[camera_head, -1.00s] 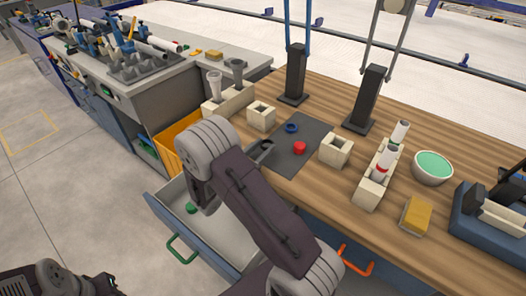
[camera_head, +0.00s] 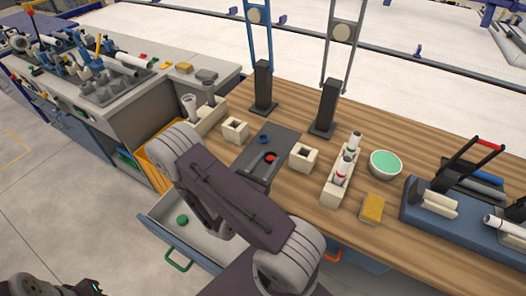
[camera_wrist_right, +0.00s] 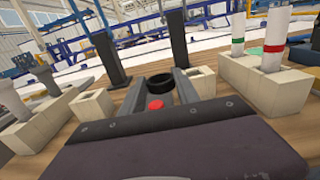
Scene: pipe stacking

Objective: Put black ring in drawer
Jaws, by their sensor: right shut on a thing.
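The black ring (camera_wrist_right: 160,80) shows in the right wrist view between the two fingertips of my right gripper (camera_wrist_right: 161,88), which is shut on it. In the head view this gripper (camera_head: 269,161) is over the dark mat, near the red piece, and the arm partly hides it. The drawer (camera_head: 158,213) stands open below the table at the lower left, partly covered by my right arm. A green piece (camera_head: 182,220) lies in it. My left gripper is not clearly in view.
A red piece (camera_wrist_right: 155,104) and a blue ring (camera_head: 263,138) are at the dark mat (camera_head: 284,139). Pale square blocks (camera_head: 304,157) stand on both sides. Dark posts (camera_head: 327,108) rise behind. A holder with white tubes (camera_head: 342,178) and a green-filled bowl (camera_head: 385,165) are right.

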